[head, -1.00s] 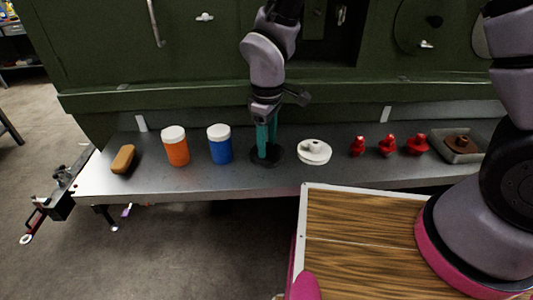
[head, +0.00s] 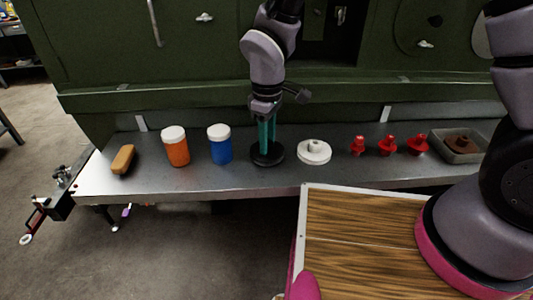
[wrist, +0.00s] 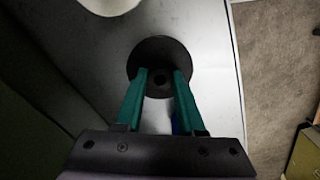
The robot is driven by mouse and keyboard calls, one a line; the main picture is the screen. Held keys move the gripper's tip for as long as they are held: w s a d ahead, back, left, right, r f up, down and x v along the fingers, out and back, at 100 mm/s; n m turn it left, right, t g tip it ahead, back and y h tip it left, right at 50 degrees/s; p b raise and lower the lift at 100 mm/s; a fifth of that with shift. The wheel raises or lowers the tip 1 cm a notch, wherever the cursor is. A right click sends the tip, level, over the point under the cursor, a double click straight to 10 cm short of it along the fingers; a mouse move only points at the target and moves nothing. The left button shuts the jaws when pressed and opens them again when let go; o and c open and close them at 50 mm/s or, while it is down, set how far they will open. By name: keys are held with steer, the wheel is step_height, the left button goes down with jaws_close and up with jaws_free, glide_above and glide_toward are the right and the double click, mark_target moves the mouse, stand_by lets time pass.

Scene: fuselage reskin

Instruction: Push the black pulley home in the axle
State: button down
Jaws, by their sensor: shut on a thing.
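The black pulley (head: 267,158) is a round dark disc near the middle of the metal bench. My gripper (head: 266,147) points down at it from above, with its teal fingers reaching the hub. In the wrist view, the black pulley (wrist: 155,47) lies beneath the fingertips, and a dark round hole shows at its centre. My gripper (wrist: 160,74) has one finger on each side of that hub and is shut on it. The pulley looks about flat. I cannot make out the axle, nor any gap under the pulley.
A white pulley (head: 314,153) sits right of the black one. Blue (head: 220,149) and orange (head: 177,150) jars and a brown block (head: 123,159) stand left. Several red knobs (head: 387,146) and a grey tray (head: 447,155) are at right. A green panel (head: 120,60) rises behind.

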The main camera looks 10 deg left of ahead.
steer(key=shift+r, duration=1.75)
steer(key=shift+r, duration=1.45)
